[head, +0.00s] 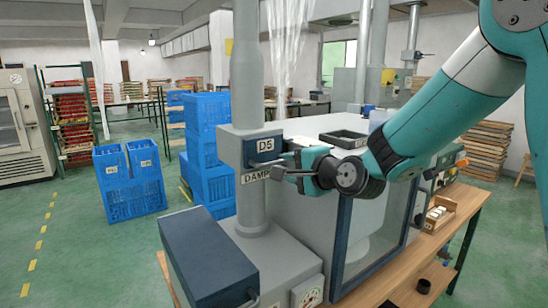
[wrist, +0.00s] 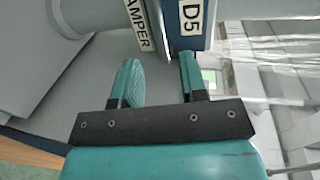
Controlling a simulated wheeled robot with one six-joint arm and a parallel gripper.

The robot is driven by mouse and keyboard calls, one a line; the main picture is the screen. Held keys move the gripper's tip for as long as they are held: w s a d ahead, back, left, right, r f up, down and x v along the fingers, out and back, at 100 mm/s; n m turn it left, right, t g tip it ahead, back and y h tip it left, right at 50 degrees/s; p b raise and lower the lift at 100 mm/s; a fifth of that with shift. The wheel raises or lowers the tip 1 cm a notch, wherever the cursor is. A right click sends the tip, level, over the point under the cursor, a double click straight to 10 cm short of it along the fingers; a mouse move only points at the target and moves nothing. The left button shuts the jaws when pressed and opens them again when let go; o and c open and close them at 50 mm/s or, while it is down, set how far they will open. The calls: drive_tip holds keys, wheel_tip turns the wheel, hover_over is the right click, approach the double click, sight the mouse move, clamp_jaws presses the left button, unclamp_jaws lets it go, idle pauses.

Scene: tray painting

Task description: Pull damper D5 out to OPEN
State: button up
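Damper D5 is a dark blue plate (head: 257,152) with a white D5 label, set in a grey housing (head: 233,150) on the vertical duct pipe. A DAMPER label, partly hidden by my gripper, sits below it. My gripper (head: 281,166) is just right of the plate at about label height. In the wrist view the two teal fingers (wrist: 160,62) are apart, with grey surface showing between them. The dark blue plate (wrist: 185,43) is just beyond the right fingertip. I cannot tell whether a finger touches it. No handle shows clearly between the fingers.
The grey duct pipe (head: 248,60) rises above the housing. A dark blue box (head: 207,262) is in front. A grey machine with a glass-fronted panel (head: 370,232) stands behind my gripper. Blue crates (head: 207,140) are stacked at the left. A wooden bench (head: 455,225) is at the right.

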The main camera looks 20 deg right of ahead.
sight(259, 148)
drive_tip(key=p+x, duration=0.2)
drive_tip(key=x, duration=0.5)
drive_tip(key=shift+w, duration=0.2)
clamp_jaws()
drive_tip(key=shift+s+a, duration=0.1)
